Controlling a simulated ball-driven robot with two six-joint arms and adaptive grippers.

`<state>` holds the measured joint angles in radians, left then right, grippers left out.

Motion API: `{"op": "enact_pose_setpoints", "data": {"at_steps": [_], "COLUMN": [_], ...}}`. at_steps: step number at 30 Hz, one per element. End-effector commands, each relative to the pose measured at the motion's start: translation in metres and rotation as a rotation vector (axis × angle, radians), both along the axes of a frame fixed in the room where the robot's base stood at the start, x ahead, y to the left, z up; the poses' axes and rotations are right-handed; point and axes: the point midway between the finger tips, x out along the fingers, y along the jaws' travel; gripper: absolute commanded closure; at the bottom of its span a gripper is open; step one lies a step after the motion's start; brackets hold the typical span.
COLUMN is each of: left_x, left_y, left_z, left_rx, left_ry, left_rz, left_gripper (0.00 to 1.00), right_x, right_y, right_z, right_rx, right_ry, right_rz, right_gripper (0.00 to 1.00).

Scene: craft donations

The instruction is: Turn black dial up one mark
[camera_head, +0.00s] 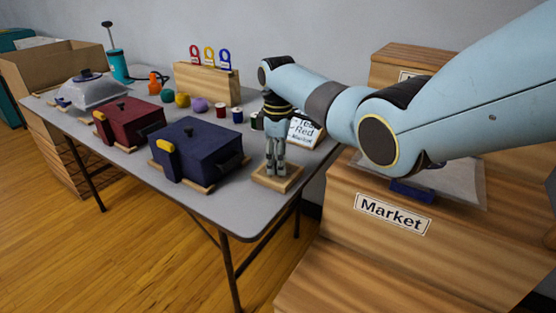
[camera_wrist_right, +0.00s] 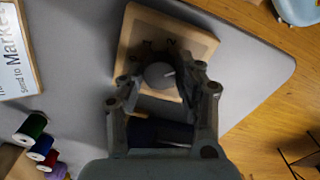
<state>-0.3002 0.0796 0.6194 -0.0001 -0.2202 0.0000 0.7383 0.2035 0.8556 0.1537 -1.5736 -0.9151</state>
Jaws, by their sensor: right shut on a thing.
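The dial's wooden base (camera_head: 290,184) lies at the near right corner of the grey table. In the right wrist view the base (camera_wrist_right: 200,40) carries a dark plate with number marks, a "2" among them. The dark round dial (camera_wrist_right: 158,75) has a light pointer line aimed to the right in that view. My right gripper (camera_head: 275,171) reaches down from above and is shut on the dial; its fingers (camera_wrist_right: 165,85) stand on either side of it in the wrist view. The fingers hide the dial in the head view and part of the scale in the wrist view. My left gripper is out of view.
A navy box (camera_head: 200,148) and a maroon box (camera_head: 128,121) stand left of the dial. Thread spools (camera_head: 237,115), yarn balls and a "Market" sign (camera_head: 303,131) lie behind. Wooden "Market" steps (camera_head: 400,255) stand right of the table.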

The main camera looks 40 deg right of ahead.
Motion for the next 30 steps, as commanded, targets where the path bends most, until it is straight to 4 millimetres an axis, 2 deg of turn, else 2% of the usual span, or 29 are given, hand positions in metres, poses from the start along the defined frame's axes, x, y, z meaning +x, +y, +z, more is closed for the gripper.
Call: {"op": "enact_pose_setpoints", "data": {"at_steps": [11,21,30], "left_x": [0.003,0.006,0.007], "left_y": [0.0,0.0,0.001], "left_z": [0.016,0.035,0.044], "left_rx": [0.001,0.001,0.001], "left_ry": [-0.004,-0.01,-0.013], "left_rz": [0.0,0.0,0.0], "left_gripper": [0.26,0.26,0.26], "right_x": [0.0,0.0,0.0], "right_y": [0.001,0.001,0.0], "right_z": [0.003,0.002,0.001], "right_rx": [0.001,0.001,0.001], "right_ry": [0.001,0.003,0.001], "right_rz": [-0.142,-0.426,-0.643], "right_gripper": [0.97,0.97,0.97]}}
